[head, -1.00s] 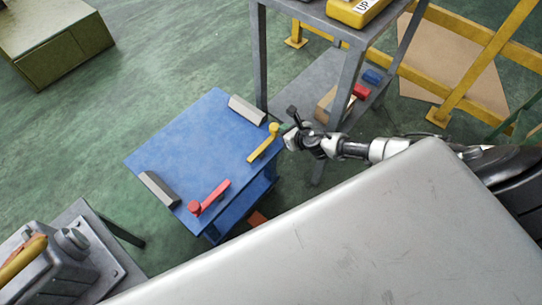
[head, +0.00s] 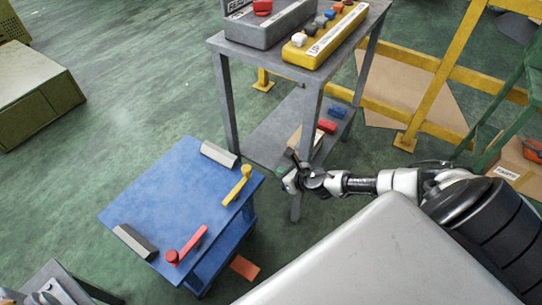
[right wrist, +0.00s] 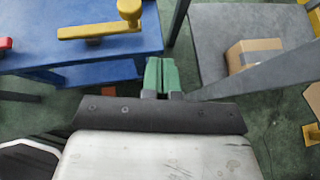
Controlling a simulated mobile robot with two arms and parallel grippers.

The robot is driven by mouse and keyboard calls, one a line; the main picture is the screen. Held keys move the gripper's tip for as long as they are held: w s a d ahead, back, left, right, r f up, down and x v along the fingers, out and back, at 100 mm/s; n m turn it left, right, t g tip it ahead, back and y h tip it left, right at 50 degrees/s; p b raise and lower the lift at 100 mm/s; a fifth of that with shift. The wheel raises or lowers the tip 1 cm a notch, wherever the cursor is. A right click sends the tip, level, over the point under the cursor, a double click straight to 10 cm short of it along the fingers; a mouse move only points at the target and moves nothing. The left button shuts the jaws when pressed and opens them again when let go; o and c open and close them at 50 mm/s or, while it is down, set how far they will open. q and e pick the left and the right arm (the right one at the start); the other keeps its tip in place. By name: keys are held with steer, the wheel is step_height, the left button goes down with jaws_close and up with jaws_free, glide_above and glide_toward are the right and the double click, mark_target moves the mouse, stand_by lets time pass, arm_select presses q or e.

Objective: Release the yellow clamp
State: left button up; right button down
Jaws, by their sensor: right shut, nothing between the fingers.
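The yellow clamp (head: 237,187) is a bar with a round knob, lying along the right edge of the blue table (head: 178,190). It also shows at the top left of the right wrist view (right wrist: 100,31). A red clamp (head: 187,246) sits at the table's near edge. My right gripper (head: 284,179) is just off the table's right edge, beside the yellow clamp and apart from it. Its green fingers (right wrist: 160,75) are together and empty in the right wrist view.
A grey shelf table (head: 222,90) stands behind and to the right, its leg close to my right gripper. It carries a yellow control box (head: 325,36) and a grey box (head: 265,28). Two grey blocks (head: 219,154) lie on the blue table. Green floor is open at left.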

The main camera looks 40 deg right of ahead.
arm_select(q)
steer(key=shift+w+r, duration=0.1)
steer(key=shift+w, duration=0.4)
arm_select(e)
steer(key=shift+s+d+r, duration=0.45)
steer(key=shift+s+r, duration=0.15)
steer(key=shift+s, duration=0.25)
steer(key=shift+s+d+r, duration=0.45)
steer(key=shift+s+r, duration=0.1)
steer(key=shift+s, duration=0.25)
